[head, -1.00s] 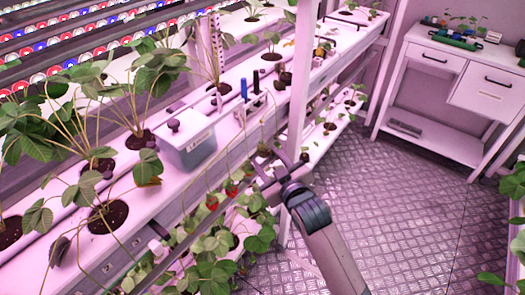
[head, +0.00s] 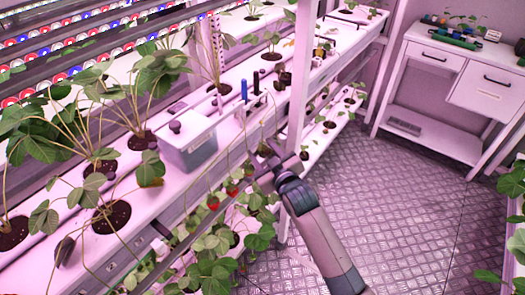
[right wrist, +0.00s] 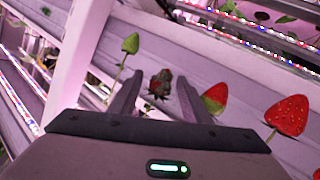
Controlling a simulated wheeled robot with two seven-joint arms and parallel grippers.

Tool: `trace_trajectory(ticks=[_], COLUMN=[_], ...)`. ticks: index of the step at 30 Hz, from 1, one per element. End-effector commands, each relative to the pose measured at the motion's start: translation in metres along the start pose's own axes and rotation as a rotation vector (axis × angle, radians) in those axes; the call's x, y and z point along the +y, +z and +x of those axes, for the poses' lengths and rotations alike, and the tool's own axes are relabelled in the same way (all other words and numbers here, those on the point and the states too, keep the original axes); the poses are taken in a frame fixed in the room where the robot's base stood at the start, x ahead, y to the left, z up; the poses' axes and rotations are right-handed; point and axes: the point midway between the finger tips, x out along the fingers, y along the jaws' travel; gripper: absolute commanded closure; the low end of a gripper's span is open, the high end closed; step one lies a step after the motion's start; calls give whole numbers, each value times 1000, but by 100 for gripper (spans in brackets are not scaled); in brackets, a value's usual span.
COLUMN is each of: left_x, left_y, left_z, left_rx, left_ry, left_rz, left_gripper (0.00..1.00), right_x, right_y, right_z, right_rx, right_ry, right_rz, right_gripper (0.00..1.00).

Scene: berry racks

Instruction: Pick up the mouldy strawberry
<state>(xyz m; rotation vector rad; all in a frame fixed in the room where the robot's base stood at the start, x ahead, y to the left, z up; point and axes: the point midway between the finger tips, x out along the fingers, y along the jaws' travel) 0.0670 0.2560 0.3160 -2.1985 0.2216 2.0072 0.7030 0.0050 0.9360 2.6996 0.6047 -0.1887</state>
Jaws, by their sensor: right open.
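The mouldy strawberry (right wrist: 160,82) is dark and greyish with a little red. In the right wrist view it hangs in the gap between the two fingers of my right gripper (right wrist: 157,98), which is open and not closed on it. In the head view my right gripper (head: 266,156) is at the front edge of the white plant rack (head: 190,215), among hanging stems. I cannot make out the mouldy berry there. My left gripper is not in view.
A part-red strawberry (right wrist: 215,97) hangs just right of the right finger, a red one (right wrist: 288,115) further right, a green one (right wrist: 131,43) at upper left. A rack post (head: 299,80) stands close behind the gripper. The metal floor (head: 400,210) is clear.

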Motion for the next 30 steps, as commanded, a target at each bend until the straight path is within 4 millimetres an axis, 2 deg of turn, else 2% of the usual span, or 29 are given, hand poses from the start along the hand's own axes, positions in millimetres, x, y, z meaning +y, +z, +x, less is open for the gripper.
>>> trace_trajectory(ticks=[8,11,12,30], left_x=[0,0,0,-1], left_y=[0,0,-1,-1], left_z=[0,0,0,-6], left_rx=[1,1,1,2], left_ry=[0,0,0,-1], left_rz=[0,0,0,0], left_gripper=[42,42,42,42], right_x=[0,0,0,4], right_y=[0,0,0,-5], right_z=[0,0,0,0], right_rx=[0,-1,-1,0], right_ry=[0,0,0,1], right_rz=[0,0,0,0], right_gripper=[56,80,85,85])
